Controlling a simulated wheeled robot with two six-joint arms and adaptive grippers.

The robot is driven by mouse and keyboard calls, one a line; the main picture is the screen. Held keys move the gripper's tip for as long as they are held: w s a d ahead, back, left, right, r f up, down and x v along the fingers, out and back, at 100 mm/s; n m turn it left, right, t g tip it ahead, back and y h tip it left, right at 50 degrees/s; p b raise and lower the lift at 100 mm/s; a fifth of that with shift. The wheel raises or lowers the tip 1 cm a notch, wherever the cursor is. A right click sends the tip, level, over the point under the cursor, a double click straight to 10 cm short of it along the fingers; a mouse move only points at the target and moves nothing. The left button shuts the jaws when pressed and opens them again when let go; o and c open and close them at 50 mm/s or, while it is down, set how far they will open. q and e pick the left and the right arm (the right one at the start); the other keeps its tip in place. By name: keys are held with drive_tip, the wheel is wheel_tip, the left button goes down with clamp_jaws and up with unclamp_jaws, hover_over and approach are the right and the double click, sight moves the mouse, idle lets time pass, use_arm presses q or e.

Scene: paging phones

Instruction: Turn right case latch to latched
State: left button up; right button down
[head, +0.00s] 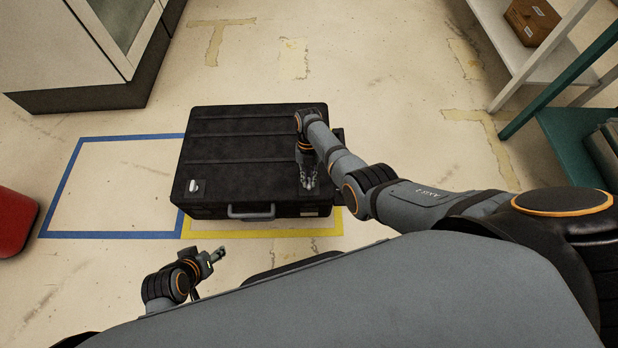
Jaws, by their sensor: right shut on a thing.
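A black case (240,150) lies flat and closed on the floor, its grey handle (251,211) facing me. The left latch (194,186) is a small light metal piece near the front left corner of the lid. My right gripper (309,184) is over the front right of the lid, pointing toward the front edge, with its fingers shut. It covers the right latch, so I cannot see how that latch is turned. My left gripper (219,254) is in front of the case at the left, apart from it; its fingers are too small to judge.
Blue tape (62,190) outlines an empty floor area left of the case, and yellow tape (262,233) runs in front of it. A red object (14,222) is at the left edge. A white shelf (535,55) with a brown box (531,20) stands at the upper right.

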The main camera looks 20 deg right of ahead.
idle(0.5)
drive_tip(key=c, duration=1.4)
unclamp_jaws()
drive_tip(key=shift+o, duration=0.2)
drive_tip(key=shift+r, duration=0.1)
drive_tip(key=v, duration=1.1)
drive_tip(key=shift+w+r, duration=0.25)
drive_tip(key=shift+r, duration=0.1)
